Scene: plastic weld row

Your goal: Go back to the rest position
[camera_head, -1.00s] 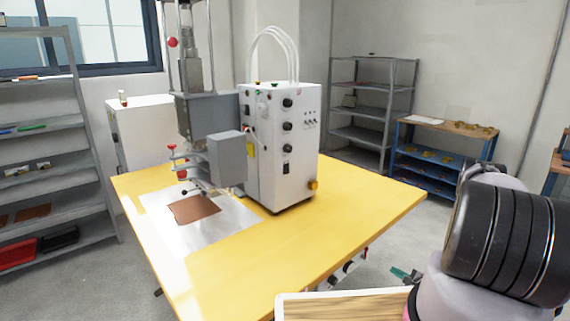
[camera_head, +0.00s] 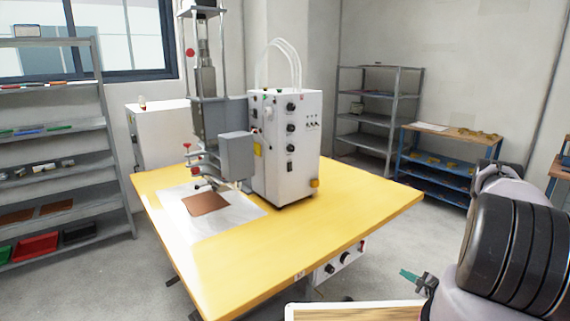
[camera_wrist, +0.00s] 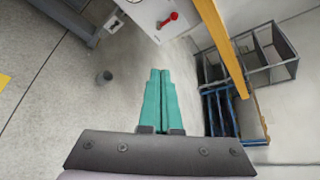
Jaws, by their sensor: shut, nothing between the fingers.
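My gripper (camera_head: 414,277) shows at the lower right in the head view, below and to the right of the yellow table (camera_head: 330,222). In the wrist view the two green fingers of my gripper (camera_wrist: 159,74) lie side by side, shut with nothing between them. They point over the grey floor, and nothing touches them. My dark ribbed arm link fills the lower right corner of the head view.
The welding machine (camera_head: 285,145) stands on the table with a brown sheet (camera_head: 206,204) on its metal plate. A wooden-topped surface (camera_head: 350,313) lies at the bottom edge, near my gripper. Shelves (camera_head: 60,165) stand left; a blue rack (camera_head: 440,165) stands right.

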